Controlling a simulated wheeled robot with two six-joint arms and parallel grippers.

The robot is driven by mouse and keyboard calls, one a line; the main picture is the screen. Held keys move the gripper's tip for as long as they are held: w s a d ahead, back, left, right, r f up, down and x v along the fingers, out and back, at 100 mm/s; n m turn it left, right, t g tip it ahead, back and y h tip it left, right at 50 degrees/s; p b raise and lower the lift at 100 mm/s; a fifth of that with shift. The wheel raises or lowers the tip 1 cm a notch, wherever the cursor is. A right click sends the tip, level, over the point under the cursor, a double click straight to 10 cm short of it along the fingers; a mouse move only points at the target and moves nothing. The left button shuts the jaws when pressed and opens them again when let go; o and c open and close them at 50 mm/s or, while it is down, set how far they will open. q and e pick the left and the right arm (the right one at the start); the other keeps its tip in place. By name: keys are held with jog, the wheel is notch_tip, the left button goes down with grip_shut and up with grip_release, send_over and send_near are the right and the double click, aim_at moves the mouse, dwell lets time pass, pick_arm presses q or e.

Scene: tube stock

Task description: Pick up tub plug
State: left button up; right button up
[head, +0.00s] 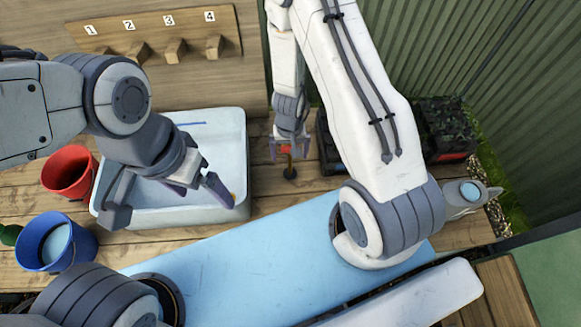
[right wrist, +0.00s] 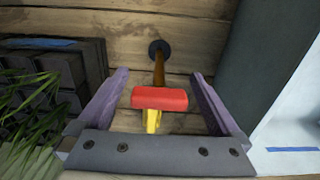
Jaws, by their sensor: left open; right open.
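The tub plug (head: 290,173) appears to be the upright piece on the wooden deck, right of the white tub (head: 245,160). It has a dark round foot, a brown stem and a red crosspiece (right wrist: 160,98) with a yellow part. My right gripper (head: 289,151) is open above it, pointing down. In the right wrist view the red crosspiece lies between the two purple fingers (right wrist: 159,73), with a visible gap on each side. My left gripper (head: 174,212) is open and empty over the tub, its fingers wide apart.
A red bucket (head: 70,172) and a blue bucket (head: 56,243) stand left of the tub. A board with numbered pegs (head: 160,38) is on the back wall. Dark crates (head: 441,130) stand to the right, by a green corrugated wall (head: 470,45).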

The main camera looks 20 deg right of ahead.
jog(key=shift+r, duration=0.1)
grip_shut()
